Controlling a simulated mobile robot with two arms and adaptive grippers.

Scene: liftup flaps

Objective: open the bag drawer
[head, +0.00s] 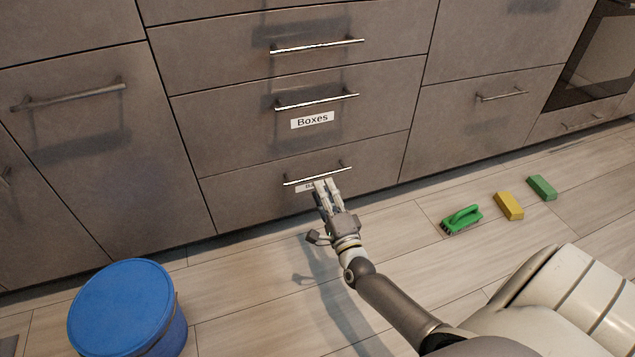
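The lowest drawer (375,174) in the middle stack is closed, its front flush with the cabinet. It has a thin metal bar handle (300,181). A white label (303,188) sits just under the handle, mostly hidden by my gripper, so its word cannot be read in full. My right gripper (326,184) is at this handle, with its fingers pointing up at the bar and overlapping it. I cannot tell whether the fingers are closed around the bar. My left gripper is not in view.
Above is a closed drawer labelled "Boxes" (312,120). A blue round tub (122,305) stands on the floor at the lower left. A green brush (461,219), a yellow block (509,206) and a green block (541,188) lie on the floor at right. An oven (600,55) is at the upper right.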

